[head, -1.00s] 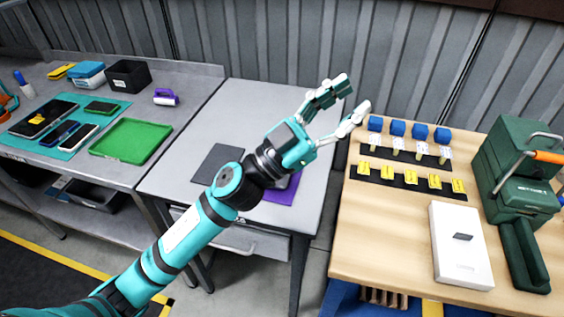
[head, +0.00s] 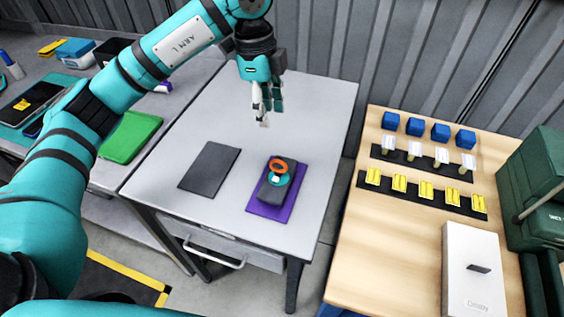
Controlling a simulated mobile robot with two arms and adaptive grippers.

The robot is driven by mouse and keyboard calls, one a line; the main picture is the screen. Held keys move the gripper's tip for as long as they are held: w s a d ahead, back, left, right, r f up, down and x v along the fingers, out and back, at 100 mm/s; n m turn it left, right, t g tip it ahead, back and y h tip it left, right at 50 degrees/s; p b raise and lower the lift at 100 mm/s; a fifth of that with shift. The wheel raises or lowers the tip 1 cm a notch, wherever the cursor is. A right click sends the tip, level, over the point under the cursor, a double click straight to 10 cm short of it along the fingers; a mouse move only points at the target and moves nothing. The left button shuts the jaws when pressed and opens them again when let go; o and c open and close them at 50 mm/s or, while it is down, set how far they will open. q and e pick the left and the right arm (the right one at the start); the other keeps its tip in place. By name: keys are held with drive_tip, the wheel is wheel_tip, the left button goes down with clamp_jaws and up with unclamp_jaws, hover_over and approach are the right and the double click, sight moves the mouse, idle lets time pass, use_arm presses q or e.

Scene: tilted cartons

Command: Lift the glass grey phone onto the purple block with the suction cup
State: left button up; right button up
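The grey phone (head: 284,169) lies on the flat purple block (head: 267,212), whose rim shows around the phone's near end. The suction cup, with an orange ring handle (head: 278,166) and a teal base, sits on top of the phone. My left gripper (head: 269,117) points down above the table, behind the phone and clear of it. Its fingertips look slightly apart with nothing between them. My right gripper is not in view.
A dark grey mat (head: 209,171) lies empty left of the block on the grey table (head: 200,115). A green tray (head: 130,137) is on the left bench. The wooden table at right holds blue cubes (head: 415,127), yellow pieces (head: 425,191) and a white box (head: 472,270).

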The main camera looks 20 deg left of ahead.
use_arm(q)
drive_tip(key=p, duration=0.2)
approach(278, 160)
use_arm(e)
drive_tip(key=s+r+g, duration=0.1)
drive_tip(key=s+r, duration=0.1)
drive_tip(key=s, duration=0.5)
use_arm(q)
wheel_tip(278, 160, down, 4)
drive_tip(key=shift+d+f, duration=0.1)
drive_tip(key=shift+d+f+p, duration=0.1)
drive_tip(key=shift+f+p, duration=0.3)
drive_tip(key=shift+f, duration=0.45)
drive_tip(key=f+p, duration=0.1)
drive_tip(key=f, duration=0.1)
drive_tip(key=d+f+p, duration=0.1)
drive_tip(key=f, duration=0.1)
drive_tip(key=shift+f+p, duration=0.2)
drive_tip(key=shift+p, duration=0.1)
drive_tip(key=shift+f, duration=0.25)
clamp_jaws()
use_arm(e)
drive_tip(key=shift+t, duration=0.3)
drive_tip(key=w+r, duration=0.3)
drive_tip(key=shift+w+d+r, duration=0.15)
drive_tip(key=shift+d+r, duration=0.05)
